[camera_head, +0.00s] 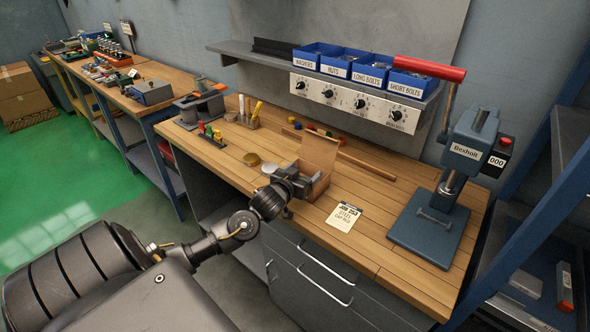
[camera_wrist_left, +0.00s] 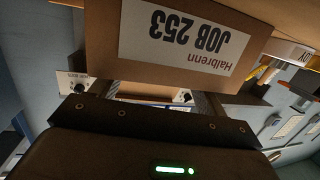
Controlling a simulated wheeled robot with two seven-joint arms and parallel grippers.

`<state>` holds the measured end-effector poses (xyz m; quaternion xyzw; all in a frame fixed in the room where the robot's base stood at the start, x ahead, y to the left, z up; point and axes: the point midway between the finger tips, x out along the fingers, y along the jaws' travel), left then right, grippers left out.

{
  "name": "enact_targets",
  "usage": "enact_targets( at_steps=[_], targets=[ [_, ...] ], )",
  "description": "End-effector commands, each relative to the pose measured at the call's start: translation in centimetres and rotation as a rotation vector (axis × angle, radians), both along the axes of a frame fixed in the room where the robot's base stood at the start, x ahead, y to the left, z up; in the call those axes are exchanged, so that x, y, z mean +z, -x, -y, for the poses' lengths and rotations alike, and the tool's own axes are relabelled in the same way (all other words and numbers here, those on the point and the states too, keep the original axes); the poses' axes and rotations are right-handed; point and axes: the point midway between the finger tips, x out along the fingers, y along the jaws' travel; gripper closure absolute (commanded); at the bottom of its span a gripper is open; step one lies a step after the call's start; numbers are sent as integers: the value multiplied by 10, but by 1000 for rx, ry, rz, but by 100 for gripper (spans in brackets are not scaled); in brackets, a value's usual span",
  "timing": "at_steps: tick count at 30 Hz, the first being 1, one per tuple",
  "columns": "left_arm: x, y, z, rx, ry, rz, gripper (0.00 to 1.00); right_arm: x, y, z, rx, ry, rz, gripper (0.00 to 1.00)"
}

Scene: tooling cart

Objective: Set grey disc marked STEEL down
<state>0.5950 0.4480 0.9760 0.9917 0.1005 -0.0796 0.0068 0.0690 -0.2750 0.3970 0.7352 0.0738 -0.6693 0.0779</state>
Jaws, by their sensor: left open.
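A small grey disc (camera_head: 268,169) lies flat on the wooden bench beside a brass-coloured disc (camera_head: 251,159); any marking on it is too small to read. My left gripper (camera_head: 301,184) is open at the near side of an open cardboard box (camera_head: 318,152), just right of the grey disc. In the left wrist view the box's label (camera_wrist_left: 185,42) reads "Halbrenn JOB 253" upside down, above the gripper (camera_wrist_left: 140,98). I see no disc between the jaws. The box's inside is mostly hidden. My right gripper is out of view.
A job card (camera_head: 343,216) lies right of the box, and a blue press (camera_head: 436,222) stands at the right. Blue bolt bins (camera_head: 363,69) line the shelf above. A pen holder (camera_head: 248,122) stands behind the discs. Bare bench lies between card and press.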

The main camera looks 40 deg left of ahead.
Motion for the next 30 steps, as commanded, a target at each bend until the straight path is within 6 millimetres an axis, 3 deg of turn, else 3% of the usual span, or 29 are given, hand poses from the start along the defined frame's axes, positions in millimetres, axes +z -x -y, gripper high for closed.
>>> enact_targets(
  at_steps=[1,12,18,30],
  targets=[
    [10,0,0,-1,-3,5,25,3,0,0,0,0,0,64],
    [19,76,15,-1,2,7,25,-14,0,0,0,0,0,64],
    [25,105,21,0,1,9,25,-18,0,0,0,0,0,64],
    [29,115,22,2,-1,11,25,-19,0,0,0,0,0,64]
  ],
)
